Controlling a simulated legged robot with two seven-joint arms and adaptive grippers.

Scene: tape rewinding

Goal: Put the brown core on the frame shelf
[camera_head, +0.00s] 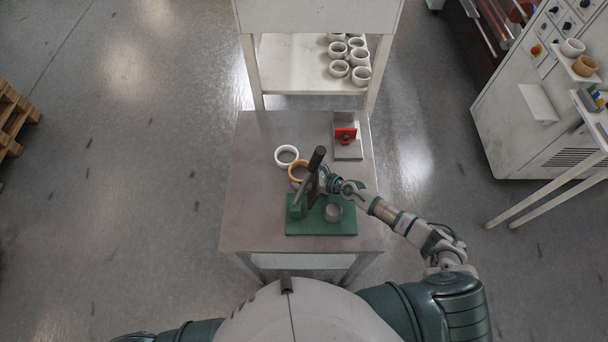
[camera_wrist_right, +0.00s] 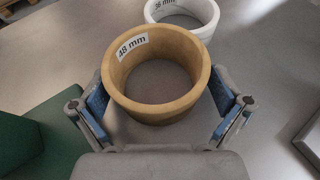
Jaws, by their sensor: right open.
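The brown core (camera_head: 291,174) is a ring that rests on the metal table beside a white core (camera_head: 278,160). In the right wrist view, the brown core (camera_wrist_right: 132,98) carries a "48 mm" label, and the white core (camera_wrist_right: 207,31) is just behind it. My right gripper (camera_head: 322,182) is open at the brown core. In the wrist view, the blue-padded fingers of the right gripper (camera_wrist_right: 163,112) stand on either side of the core, with gaps showing. My left gripper is out of view. Which shelf is the frame shelf is not certain.
A green fixture (camera_head: 345,226) with an upright black-handled lever and a grey ring stands at the table's front. A red device on a grey plate (camera_head: 347,152) is at the back right. A white rack shelf (camera_head: 290,75) holds several white rings. A right-hand machine shelf holds a tan ring (camera_head: 585,66).

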